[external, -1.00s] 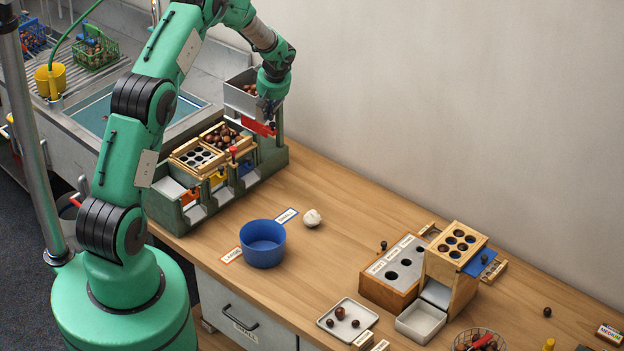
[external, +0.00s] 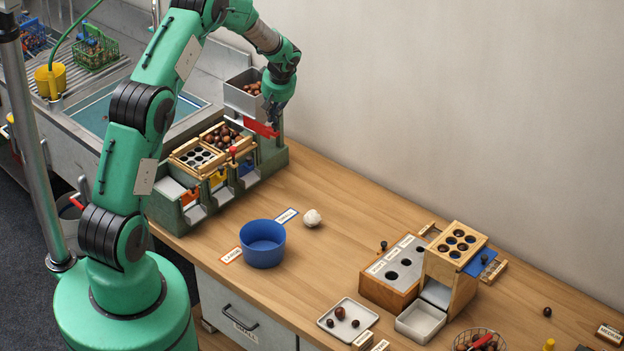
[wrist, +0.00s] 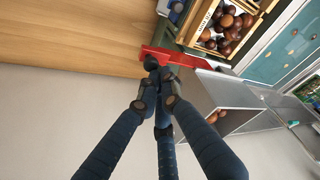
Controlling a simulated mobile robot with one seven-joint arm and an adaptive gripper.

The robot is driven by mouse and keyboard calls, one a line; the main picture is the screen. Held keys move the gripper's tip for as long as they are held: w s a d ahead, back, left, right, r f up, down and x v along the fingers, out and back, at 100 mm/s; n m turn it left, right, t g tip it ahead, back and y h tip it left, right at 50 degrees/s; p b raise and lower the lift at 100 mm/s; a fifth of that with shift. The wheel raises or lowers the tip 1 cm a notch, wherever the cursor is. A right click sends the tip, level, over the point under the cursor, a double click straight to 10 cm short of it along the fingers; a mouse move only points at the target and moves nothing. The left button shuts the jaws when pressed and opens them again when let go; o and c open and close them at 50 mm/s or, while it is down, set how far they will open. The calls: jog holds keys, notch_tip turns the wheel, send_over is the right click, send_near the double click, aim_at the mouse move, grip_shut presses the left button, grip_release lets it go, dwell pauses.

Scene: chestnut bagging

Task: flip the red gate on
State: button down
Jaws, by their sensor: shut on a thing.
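The red gate (external: 262,129) is a flat red bar at the far right end of the green sorting machine (external: 273,152), just below the grey hopper (external: 243,98) of chestnuts. My gripper (external: 271,108) is above it, pointing down, with its fingers at the gate's right part. In the wrist view the dark fingers of my gripper (wrist: 153,66) are closed together on the red gate (wrist: 185,59), near its left end. The fingers hide part of the gate there.
A wooden tray of chestnuts (external: 204,136) and a tray with round holes (external: 181,154) sit on the machine beside the gate. The wall is close behind. The worktop (external: 340,192) right of the machine is mostly clear around a blue bowl (external: 262,254).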

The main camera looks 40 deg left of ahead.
jog(key=v, duration=0.9)
jog(key=shift+r+p, duration=0.25)
jog(key=shift+p, duration=0.05)
jog(key=shift+w+a, duration=0.1)
jog(key=shift+a, duration=0.05)
jog(key=shift+r, duration=0.15)
jog(key=s+d+r+m+t+h+b, duration=0.1)
jog(key=s+d+r+m+b, duration=0.2)
jog(key=s+d+r, duration=0.65)
jog(key=s+d+r+m+t+b, duration=0.1)
jog(key=s+d+r+m+b, duration=0.15)
jog(key=s+d+r, duration=0.7)
jog(key=s+d+m+t+h+b, duration=0.1)
jog(key=s+d+m+b, duration=0.1)
jog(key=s, duration=1.3)
jog(key=s+d+m+h+b, duration=0.1)
jog(key=s+d+m, duration=0.4)
jog(key=s, duration=1.1)
jog(key=shift+d+t+h+b, duration=0.3)
jog(key=shift+d+t+b, duration=0.1)
jog(key=shift+b, duration=0.15)
